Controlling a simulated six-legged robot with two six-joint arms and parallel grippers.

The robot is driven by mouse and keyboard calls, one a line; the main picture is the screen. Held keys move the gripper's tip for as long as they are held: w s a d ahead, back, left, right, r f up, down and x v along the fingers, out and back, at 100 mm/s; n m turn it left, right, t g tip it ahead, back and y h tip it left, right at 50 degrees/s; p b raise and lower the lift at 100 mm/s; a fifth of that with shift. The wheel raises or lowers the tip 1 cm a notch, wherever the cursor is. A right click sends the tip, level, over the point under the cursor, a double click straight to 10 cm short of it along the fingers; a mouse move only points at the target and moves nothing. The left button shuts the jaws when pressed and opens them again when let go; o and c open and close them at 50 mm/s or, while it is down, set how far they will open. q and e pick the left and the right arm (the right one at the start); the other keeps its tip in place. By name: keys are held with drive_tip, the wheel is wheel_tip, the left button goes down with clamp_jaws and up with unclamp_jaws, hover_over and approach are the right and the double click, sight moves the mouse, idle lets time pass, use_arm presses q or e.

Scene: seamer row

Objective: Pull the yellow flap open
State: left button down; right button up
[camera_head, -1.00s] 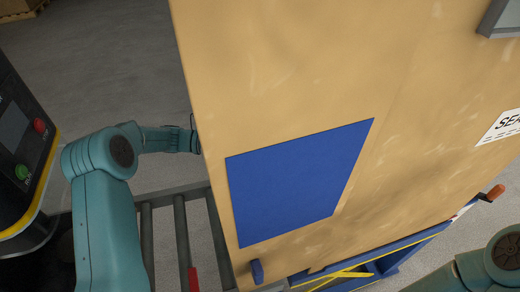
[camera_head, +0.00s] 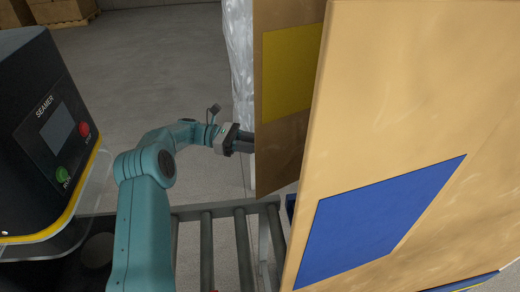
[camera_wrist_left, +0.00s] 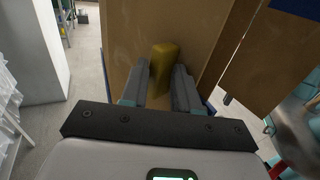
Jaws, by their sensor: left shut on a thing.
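The yellow flap (camera_head: 285,150) is a tall cardboard panel with a yellow patch (camera_head: 290,75). It stands behind the blue-patched panel, which hides its right part. My left gripper (camera_head: 250,145) is at the flap's left edge; its fingertips are partly hidden there in the head view. In the left wrist view the fingers (camera_wrist_left: 160,88) are shut on a yellow tab (camera_wrist_left: 164,62) that stands against the flap's cardboard face (camera_wrist_left: 205,45). My right gripper is not in view.
A cardboard panel with a blue patch (camera_head: 380,220) fills the right foreground. A black seamer control box (camera_head: 50,135) with red and green buttons stands at the left. Rollers (camera_head: 225,245) lie below my left arm. Floor is clear behind it; a pale wrapped stack (camera_head: 238,60) stands beyond the flap.

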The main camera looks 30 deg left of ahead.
use_arm(q)
drive_tip(key=shift+w+a, duration=0.3)
drive_tip(key=shift+r, duration=0.1)
drive_tip(key=c, duration=1)
unclamp_jaws()
drive_tip(key=shift+w, duration=0.1)
drive_tip(key=shift+c, duration=0.2)
drive_tip(key=b+v, duration=0.1)
drive_tip(key=v, duration=0.6)
drive_tip(key=shift+a+b, duration=0.2)
drive_tip(key=shift+b, duration=0.2)
